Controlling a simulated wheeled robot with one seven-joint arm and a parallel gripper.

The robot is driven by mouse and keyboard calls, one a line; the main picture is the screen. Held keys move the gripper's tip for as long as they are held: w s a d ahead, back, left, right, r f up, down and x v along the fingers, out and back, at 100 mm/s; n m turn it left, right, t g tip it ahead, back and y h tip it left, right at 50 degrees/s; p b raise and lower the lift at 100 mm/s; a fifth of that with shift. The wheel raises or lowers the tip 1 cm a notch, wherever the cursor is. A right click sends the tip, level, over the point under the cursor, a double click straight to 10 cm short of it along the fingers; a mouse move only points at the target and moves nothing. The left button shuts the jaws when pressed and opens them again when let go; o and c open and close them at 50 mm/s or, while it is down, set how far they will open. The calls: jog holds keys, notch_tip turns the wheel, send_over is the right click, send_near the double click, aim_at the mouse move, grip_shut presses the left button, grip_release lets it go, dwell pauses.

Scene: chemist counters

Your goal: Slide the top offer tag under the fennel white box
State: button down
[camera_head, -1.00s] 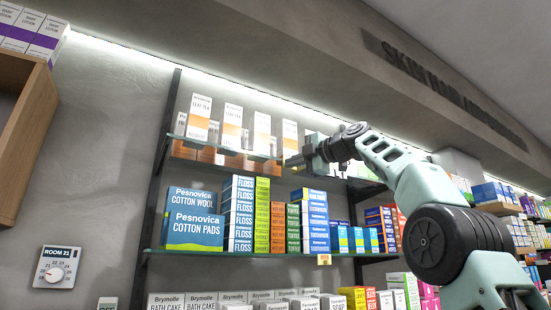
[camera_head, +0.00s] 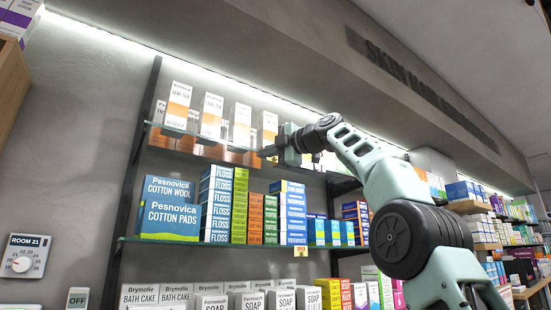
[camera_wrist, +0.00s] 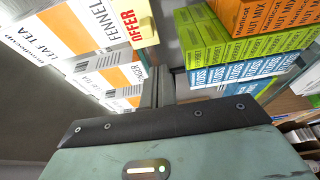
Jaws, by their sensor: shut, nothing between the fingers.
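In the wrist view, the yellow top offer tag (camera_wrist: 127,20) with red lettering hangs at the front of the upper shelf, beside a white box marked FENNEL (camera_wrist: 98,22). My gripper (camera_wrist: 159,72) is shut and empty; its dark fingers point toward the shelf, just below and right of the tag in this picture. Whether they touch anything is unclear. In the head view my gripper (camera_head: 264,151) is at the upper shelf's front edge, near the right end of the tea boxes.
White-and-orange tea boxes (camera_head: 211,114) stand along the upper glass shelf (camera_head: 190,133). A lower glass shelf (camera_head: 180,242) holds blue cotton boxes (camera_head: 168,218) and floss stacks (camera_head: 216,205). Another offer tag (camera_head: 300,251) hangs from its edge. Space before the shelves is clear left of my arm.

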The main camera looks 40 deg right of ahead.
jog(key=b+v, duration=0.3)
jog(key=v, duration=0.7)
jog(key=shift+b, duration=0.4)
